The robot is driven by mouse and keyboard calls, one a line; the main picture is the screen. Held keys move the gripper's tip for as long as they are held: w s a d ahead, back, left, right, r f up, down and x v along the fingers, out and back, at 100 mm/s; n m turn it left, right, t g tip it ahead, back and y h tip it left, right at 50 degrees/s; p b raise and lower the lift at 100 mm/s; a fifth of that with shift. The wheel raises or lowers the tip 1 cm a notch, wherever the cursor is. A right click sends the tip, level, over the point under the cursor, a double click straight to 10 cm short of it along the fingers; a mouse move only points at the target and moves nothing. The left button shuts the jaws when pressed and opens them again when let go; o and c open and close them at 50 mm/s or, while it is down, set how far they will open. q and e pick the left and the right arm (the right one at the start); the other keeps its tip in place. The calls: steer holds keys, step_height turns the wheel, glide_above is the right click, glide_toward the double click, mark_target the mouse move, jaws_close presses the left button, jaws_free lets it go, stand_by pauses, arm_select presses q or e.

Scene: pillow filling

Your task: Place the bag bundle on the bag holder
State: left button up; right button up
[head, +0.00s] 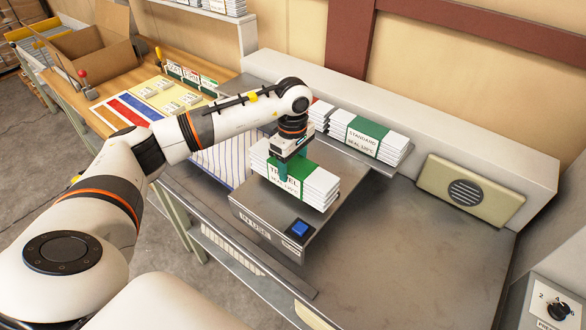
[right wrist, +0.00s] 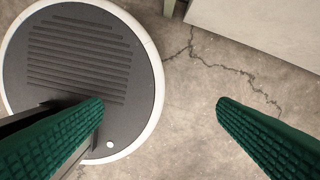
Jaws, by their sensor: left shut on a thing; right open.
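A bag bundle (head: 318,186) of white bags with a green band marked "TRAVEL" is at the metal bag holder (head: 253,207), which carries an "IN USE" label and a blue button (head: 300,228). My left gripper (head: 290,168) comes down from above and is shut on the bundle around its green band. The bundle lies over the holder's plate; I cannot tell if it rests fully on it. My right gripper (right wrist: 160,115) is open and empty in the right wrist view, above the concrete floor.
Another bundle, with a green "STANDARD" band (head: 368,138), lies behind on the metal bench. A beige speaker-like box (head: 470,190) and a dial panel (head: 553,306) are at the right. The bench's right part (head: 430,250) is clear. An open carton (head: 95,50) stands at the back left.

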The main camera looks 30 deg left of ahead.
arm_select(q)
step_height(320, 180, down, 2)
steer(key=shift+f+p, duration=0.15)
steer(key=shift+p, duration=0.25)
steer(key=shift+f, duration=0.35)
steer(key=o, duration=1.3)
steer(key=shift+s, duration=0.1)
arm_select(e)
steer(key=shift+w+r, duration=0.45)
steer(key=shift+w, duration=0.05)
